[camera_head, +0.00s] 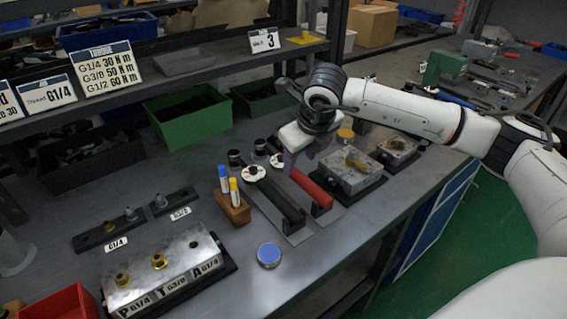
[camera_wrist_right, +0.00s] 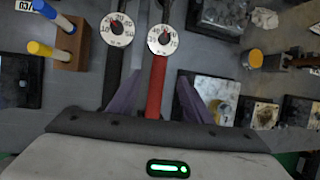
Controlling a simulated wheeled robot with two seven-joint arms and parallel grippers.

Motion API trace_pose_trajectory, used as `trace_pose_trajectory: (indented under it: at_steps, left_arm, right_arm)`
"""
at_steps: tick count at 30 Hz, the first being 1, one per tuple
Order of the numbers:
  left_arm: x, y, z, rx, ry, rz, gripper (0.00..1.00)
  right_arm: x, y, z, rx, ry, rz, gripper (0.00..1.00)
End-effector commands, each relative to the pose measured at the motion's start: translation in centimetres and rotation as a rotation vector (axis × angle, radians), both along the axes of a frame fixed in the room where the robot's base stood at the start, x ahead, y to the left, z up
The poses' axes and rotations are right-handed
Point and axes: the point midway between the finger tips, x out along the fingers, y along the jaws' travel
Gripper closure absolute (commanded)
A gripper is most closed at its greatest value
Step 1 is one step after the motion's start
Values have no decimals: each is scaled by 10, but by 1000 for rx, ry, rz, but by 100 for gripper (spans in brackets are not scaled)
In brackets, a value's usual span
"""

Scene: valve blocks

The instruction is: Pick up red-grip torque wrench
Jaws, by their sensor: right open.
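The red-grip torque wrench (camera_head: 312,190) lies on the grey bench beside a black-grip torque wrench (camera_head: 280,201), each with a round dial at its far end. In the right wrist view the red grip (camera_wrist_right: 155,92) runs upright through the middle, below its dial (camera_wrist_right: 163,40). My right gripper (camera_head: 294,160) is over the far part of the red-grip wrench, pointing down. In the right wrist view its purple fingers (camera_wrist_right: 158,98) are apart, one on each side of the red grip, with nothing held. Their height above the wrench is hard to tell. My left gripper is out of view.
A wooden block with blue and yellow markers (camera_head: 234,207) stands left of the wrenches. Metal valve blocks (camera_head: 349,180) are close on the right. A labelled manifold (camera_head: 165,270) and a blue-lidded round tin (camera_head: 269,254) sit nearer. A green bin (camera_head: 190,118) is behind.

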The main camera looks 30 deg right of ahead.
Motion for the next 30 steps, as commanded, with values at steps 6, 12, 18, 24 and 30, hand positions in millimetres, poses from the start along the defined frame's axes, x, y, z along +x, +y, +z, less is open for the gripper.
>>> trace_pose_trajectory:
  at_steps: [6, 12, 18, 24, 30]
  left_arm:
    - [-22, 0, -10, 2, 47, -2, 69]
    - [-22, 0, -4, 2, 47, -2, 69]
    - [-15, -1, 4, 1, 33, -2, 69]
    - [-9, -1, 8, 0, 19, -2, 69]
    - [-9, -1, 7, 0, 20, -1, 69]
  right_arm:
    - [11, -2, -26, 2, 2, 3, 55]
    - [17, -4, -42, 1, 3, 4, 55]
    - [28, -7, -70, 3, 2, 3, 55]
    - [31, -7, -77, 3, 0, 3, 55]
    - [31, -8, -77, 3, 0, 3, 68]
